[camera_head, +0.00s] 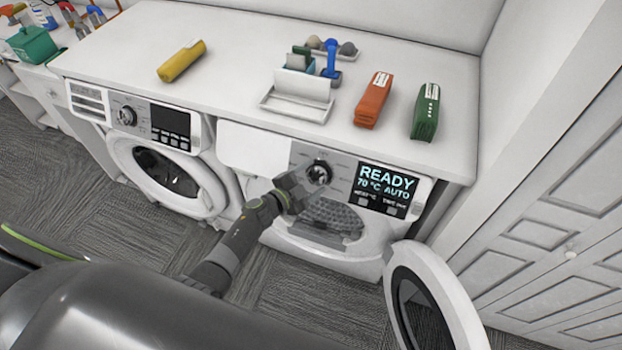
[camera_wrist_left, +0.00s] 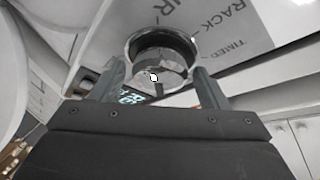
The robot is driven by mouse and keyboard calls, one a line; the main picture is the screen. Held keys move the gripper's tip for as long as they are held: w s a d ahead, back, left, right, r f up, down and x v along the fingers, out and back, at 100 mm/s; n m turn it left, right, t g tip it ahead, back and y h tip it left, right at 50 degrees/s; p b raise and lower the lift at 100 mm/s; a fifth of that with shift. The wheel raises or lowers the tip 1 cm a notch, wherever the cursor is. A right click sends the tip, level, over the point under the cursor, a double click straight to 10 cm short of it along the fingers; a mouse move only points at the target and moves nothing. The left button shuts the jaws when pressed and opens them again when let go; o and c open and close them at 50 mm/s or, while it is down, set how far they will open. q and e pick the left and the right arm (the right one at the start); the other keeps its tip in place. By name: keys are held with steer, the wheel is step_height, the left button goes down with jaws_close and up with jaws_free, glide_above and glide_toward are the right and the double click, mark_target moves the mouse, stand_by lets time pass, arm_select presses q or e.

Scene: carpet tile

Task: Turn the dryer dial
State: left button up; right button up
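The dryer (camera_head: 280,235) is the right-hand machine, with a lit display (camera_head: 385,188) reading READY, 70 °C, AUTO. Its round dial (camera_head: 319,172) sits on the panel left of the display. My left gripper (camera_head: 296,184) is just below and left of the dial in the head view. In the left wrist view the dial (camera_wrist_left: 163,62) is ahead, between the two spread fingers of the left gripper (camera_wrist_left: 161,84). The fingers are open, close to the dial's sides; I cannot tell whether they touch it. My right gripper does not show.
The dryer's round door (camera_head: 432,300) hangs open at lower right. A washer (camera_head: 160,165) stands to the left. The white counter (camera_head: 235,50) above bears a yellow item (camera_head: 181,61), a white rack (camera_head: 298,95), and orange (camera_head: 373,100) and green (camera_head: 425,113) boxes. White cabinets (camera_head: 560,220) stand at right.

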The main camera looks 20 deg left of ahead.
arm_select(q)
steer(key=shift+o, duration=0.7)
steer(key=shift+s+a, duration=0.1)
steer(key=shift+s, duration=0.1)
steer(key=v, duration=1.7)
